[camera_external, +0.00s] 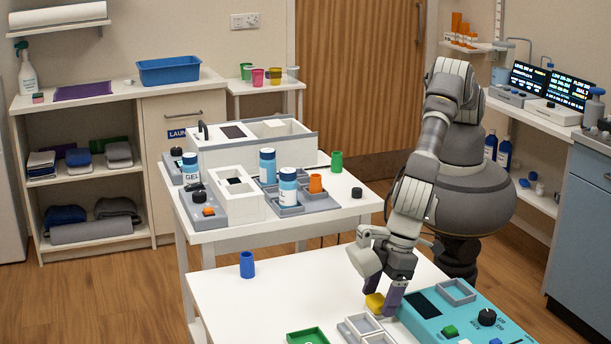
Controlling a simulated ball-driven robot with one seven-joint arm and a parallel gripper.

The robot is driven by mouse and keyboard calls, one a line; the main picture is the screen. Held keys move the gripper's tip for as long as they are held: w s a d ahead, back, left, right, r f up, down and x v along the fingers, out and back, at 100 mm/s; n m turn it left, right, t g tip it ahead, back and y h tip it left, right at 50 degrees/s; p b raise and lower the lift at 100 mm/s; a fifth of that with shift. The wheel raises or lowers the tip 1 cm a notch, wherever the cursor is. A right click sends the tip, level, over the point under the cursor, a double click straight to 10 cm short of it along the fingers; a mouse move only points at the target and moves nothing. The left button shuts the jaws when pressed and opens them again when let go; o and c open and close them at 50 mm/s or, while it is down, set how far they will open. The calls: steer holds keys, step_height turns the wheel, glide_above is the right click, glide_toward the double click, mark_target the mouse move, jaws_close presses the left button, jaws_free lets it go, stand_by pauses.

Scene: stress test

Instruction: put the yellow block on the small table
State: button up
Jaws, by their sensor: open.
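The yellow block (374,303) is on or just above the white near table (235,303), by the left edge of a teal device (455,318). My gripper (382,294) reaches down to it, with a fingertip on either side of the block. The jaws are open; the fingers partly cover the block, and I cannot tell whether they touch it. A small white table (265,87) stands at the back wall with several coloured cups on it. A larger white table (215,236) stands in the middle; I cannot tell which table the task means.
Grey trays (362,327) and a green tray (308,337) lie close in front of the block. A blue cup (247,264) stands at the near table's back left.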

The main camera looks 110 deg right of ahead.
steer(key=p+v, duration=0.3)
steer(key=v, duration=0.9)
steer(key=shift+w+r, duration=0.1)
steer(key=shift+r, duration=0.05)
steer(key=w+d+r+t+y, duration=0.1)
steer(key=w+d+r, duration=0.25)
steer(key=r, duration=0.35)
steer(key=w+d+r+t, duration=0.1)
steer(key=w+d+r, duration=0.2)
steer(key=d+r, duration=0.3)
steer(key=w+d+r+t+y, duration=0.1)
steer(key=w+d+r, duration=0.2)
steer(key=r, duration=0.5)
steer(key=s+d+r+t, duration=0.3)
steer(key=d+r, duration=0.9)
steer(key=r, duration=0.2)
steer(key=s+d+r+t, duration=0.2)
steer(key=d+r+t, duration=0.1)
steer(key=d+r, duration=0.9)
step_height(320, 180, up, 3)
steer(key=shift+s+r, duration=0.25)
steer(key=shift+s, duration=0.15)
steer(key=shift+o, duration=0.5)
steer(key=s+d+r+t+h, duration=0.2)
steer(key=s+d+r+t, duration=0.1)
steer(key=s+d+r, duration=0.5)
step_height(320, 180, up, 3)
steer(key=shift+s+f, duration=0.2)
steer(key=shift+s, duration=0.95)
steer(key=shift+w, duration=0.1)
